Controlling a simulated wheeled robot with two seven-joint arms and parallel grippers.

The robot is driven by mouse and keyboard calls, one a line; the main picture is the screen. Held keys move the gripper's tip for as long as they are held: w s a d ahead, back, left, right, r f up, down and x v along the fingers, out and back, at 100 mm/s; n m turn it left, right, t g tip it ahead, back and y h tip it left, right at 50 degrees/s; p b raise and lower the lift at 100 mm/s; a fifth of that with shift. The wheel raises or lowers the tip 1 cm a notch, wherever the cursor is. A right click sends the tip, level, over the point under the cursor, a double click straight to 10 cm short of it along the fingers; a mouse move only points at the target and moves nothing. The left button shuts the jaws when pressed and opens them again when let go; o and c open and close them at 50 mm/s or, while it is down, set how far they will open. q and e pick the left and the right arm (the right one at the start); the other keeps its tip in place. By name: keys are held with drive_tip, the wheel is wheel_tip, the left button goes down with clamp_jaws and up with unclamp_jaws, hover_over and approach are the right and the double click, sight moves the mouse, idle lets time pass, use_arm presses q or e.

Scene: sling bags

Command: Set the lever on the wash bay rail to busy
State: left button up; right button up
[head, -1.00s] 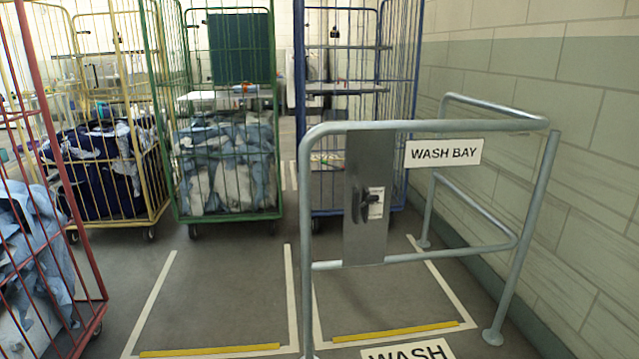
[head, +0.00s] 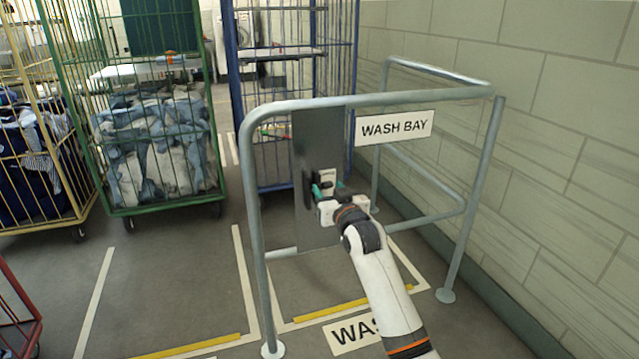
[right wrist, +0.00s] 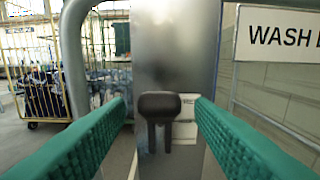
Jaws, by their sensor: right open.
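The wash bay rail (head: 372,100) is a grey tubular frame with a "WASH BAY" sign (head: 393,127). A grey metal plate (head: 318,135) hangs on the rail and carries the dark lever (head: 307,188), which also shows in the right wrist view (right wrist: 158,104). There its dark knob lies between my green fingers, with a white label (right wrist: 184,131) partly hidden behind it. My right gripper (head: 328,188) is open in front of the plate, fingers on either side of the lever and apart from it. The label's wording is unreadable. My left gripper is not in view.
A green cage trolley (head: 150,212) with pale laundry stands at the left, a blue one (head: 290,186) behind the rail and a yellow one (head: 68,224) at far left. A block wall (head: 560,150) runs along the right. The floor between marked lines is clear.

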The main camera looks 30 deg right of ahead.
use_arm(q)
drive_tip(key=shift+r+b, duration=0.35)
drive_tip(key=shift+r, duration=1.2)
use_arm(e)
drive_tip(key=shift+x, duration=2.6)
drive_tip(key=shift+c, duration=0.3)
clamp_jaws()
